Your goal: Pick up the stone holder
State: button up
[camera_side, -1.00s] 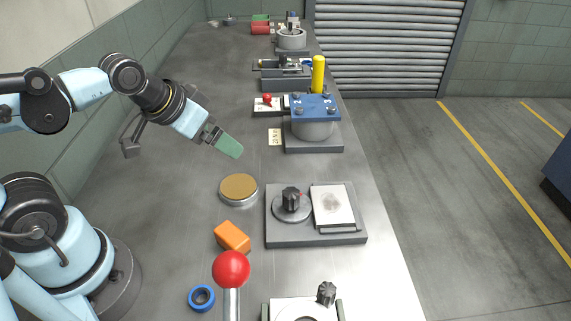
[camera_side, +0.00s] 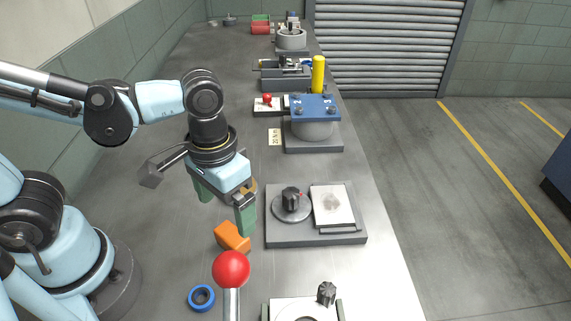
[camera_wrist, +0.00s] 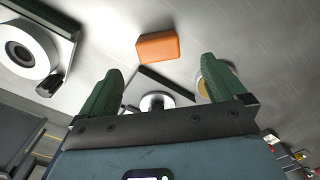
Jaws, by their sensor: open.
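An orange block (camera_side: 232,238) lies on the grey bench; it looks like the likeliest stone holder, though no label confirms this. It also shows in the wrist view (camera_wrist: 158,47), beyond the fingertips and between their lines. My gripper (camera_side: 224,212) has two green fingers, spread apart with nothing between them, pointing down. It is above the bench, just behind the block in the side view, with the right finger close to the block's top right. Whether they touch is unclear. In the wrist view the open gripper (camera_wrist: 160,80) frames the block.
A round tan-topped disc (camera_side: 250,186) is mostly hidden behind my gripper. A red ball-topped lever (camera_side: 231,270) stands in front of the block, with a blue ring (camera_side: 201,297) to its left. A grey plate with a black knob (camera_side: 291,198) is to the right.

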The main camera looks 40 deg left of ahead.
aim_at(231, 234)
jog(key=shift+d+f, duration=0.15)
jog(key=shift+f, duration=3.95)
jog(key=c, duration=1.3)
jog(key=shift+c, duration=0.2)
jog(key=shift+r, duration=0.2)
jog(key=shift+r, duration=0.45)
notch_tip(231, 234, up, 3)
jog(key=s+d+r, duration=0.6)
jog(key=s, duration=0.4)
jog(key=shift+d+r, duration=0.15)
jog(key=shift+r, duration=0.25)
jog(key=shift+w, duration=0.1)
